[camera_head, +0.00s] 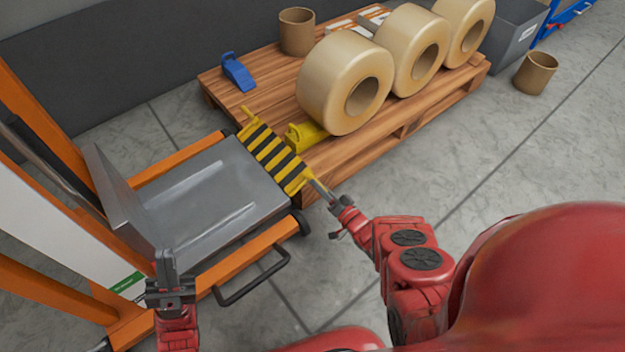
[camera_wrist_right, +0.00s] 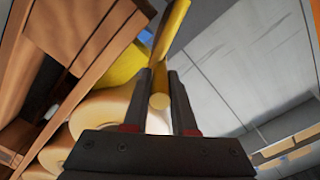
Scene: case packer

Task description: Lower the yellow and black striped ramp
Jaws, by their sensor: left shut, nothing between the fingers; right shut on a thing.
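The yellow and black striped ramp (camera_head: 270,157) sits at the edge of the grey lift platform (camera_head: 210,190), between the platform and the wooden pallet. It looks tilted; its exact angle is hard to tell. My right gripper (camera_head: 318,188) is at the ramp's near corner, shut on its yellow handle. The right wrist view shows the round yellow handle end (camera_wrist_right: 159,101) between the fingers (camera_wrist_right: 160,95). My left gripper (camera_head: 166,268) is shut and empty over the near left side of the orange lifter, apart from the ramp.
The wooden pallet (camera_head: 420,122) carries several large tan rolls (camera_head: 345,85), a blue wedge (camera_head: 237,72), a yellow wedge (camera_head: 306,136) and a brown cardboard core (camera_head: 297,32). A black handle bar (camera_head: 252,287) juts from the lifter.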

